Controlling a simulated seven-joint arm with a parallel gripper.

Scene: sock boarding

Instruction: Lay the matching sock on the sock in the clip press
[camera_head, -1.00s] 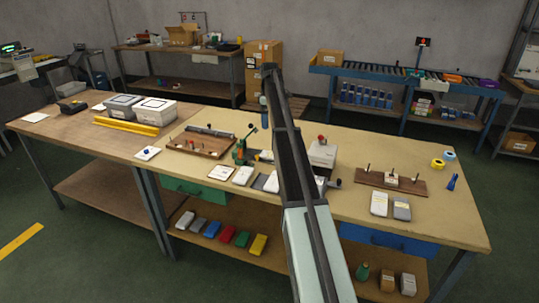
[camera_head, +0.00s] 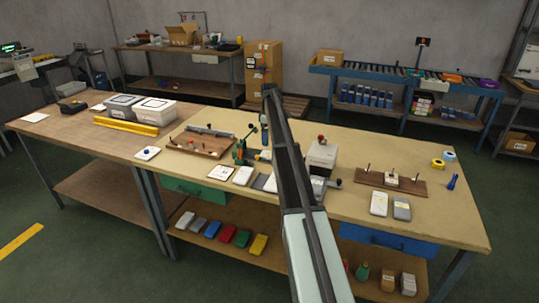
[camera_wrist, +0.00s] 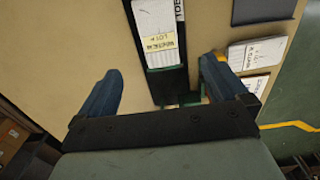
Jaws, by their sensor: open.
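My gripper (camera_wrist: 162,66) is open, its two blue fingers spread wide with nothing held. A pale flat folded piece with a yellow-white label (camera_wrist: 155,30), probably a sock, lies on a dark narrow plate between and beyond the fingertips in the wrist view. Green parts (camera_wrist: 182,99) show below it, probably of the clip press. In the head view a green upright press (camera_head: 241,152) stands mid-table, left of my arm. My gripper is partly hidden behind the arm there. Pale flat pieces lie in front of the press; I cannot tell which is the matching sock.
Two labelled white pieces (camera_wrist: 257,54) lie right of the fingers in the wrist view, near the table edge. A wooden tray (camera_head: 200,143) is left of the press. A grey box (camera_head: 322,153) and a pegged wooden board (camera_head: 408,184) stand to the right.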

